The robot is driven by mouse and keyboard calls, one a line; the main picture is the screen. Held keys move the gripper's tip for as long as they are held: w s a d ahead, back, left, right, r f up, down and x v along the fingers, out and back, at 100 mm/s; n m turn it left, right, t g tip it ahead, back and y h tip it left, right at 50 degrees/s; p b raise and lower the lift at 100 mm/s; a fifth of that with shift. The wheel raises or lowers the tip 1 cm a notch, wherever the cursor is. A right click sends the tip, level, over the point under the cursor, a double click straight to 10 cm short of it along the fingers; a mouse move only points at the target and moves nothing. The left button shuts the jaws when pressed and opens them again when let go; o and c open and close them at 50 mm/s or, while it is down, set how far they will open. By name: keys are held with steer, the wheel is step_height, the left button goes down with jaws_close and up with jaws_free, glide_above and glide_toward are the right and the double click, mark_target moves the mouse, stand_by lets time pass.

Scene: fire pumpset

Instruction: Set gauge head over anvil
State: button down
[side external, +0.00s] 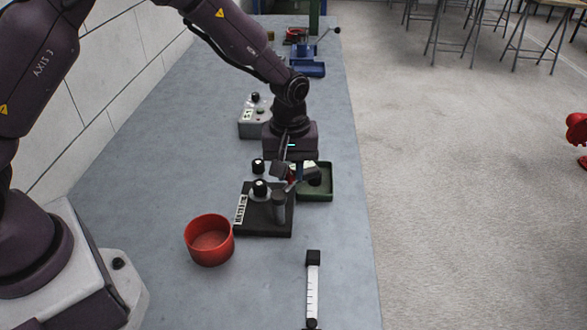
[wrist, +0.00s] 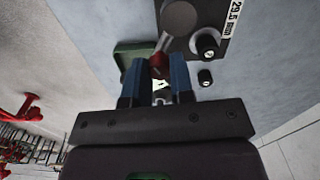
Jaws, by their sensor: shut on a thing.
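A black gauge stand (side external: 262,226) lies on the bench with a white number label. A grey upright cylinder (side external: 279,207), apparently the anvil, rises from it; its round top shows in the wrist view (wrist: 180,17). My gripper (wrist: 157,64) is shut on a small piece with a red part (wrist: 158,63), apparently the gauge head. The piece also shows red below my gripper in the side view (side external: 291,178). It is held beside the stand, between the cylinder and the green tray. The blue fingers partly hide it, and whether it touches the cylinder cannot be told.
A black-topped knob (side external: 260,187) stands on the gauge stand, and another (side external: 258,165) stands just behind. A green tray (side external: 327,190) is close on the right. A red bowl (side external: 209,241) is front left, a white scale (side external: 312,285) in front, a control box (side external: 255,117) behind.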

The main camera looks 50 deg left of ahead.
steer(key=shift+s+a+r+n, duration=0.1)
steer(key=shift+s+a+n, duration=0.4)
steer(key=shift+n, duration=1.55)
steer(key=shift+s+a+f+n, duration=0.1)
steer(key=shift+s+a+n, duration=0.4)
steer(key=shift+n, duration=1.6)
steer(key=shift+s+a+r+n, duration=0.1)
steer(key=shift+s+a+n, duration=0.4)
steer(key=shift+n, duration=1.55)
steer(key=shift+s+d, duration=0.1)
steer(key=c, duration=1)
jaws_free()
step_height(320, 180, up, 13)
steer(key=shift+f, duration=0.1)
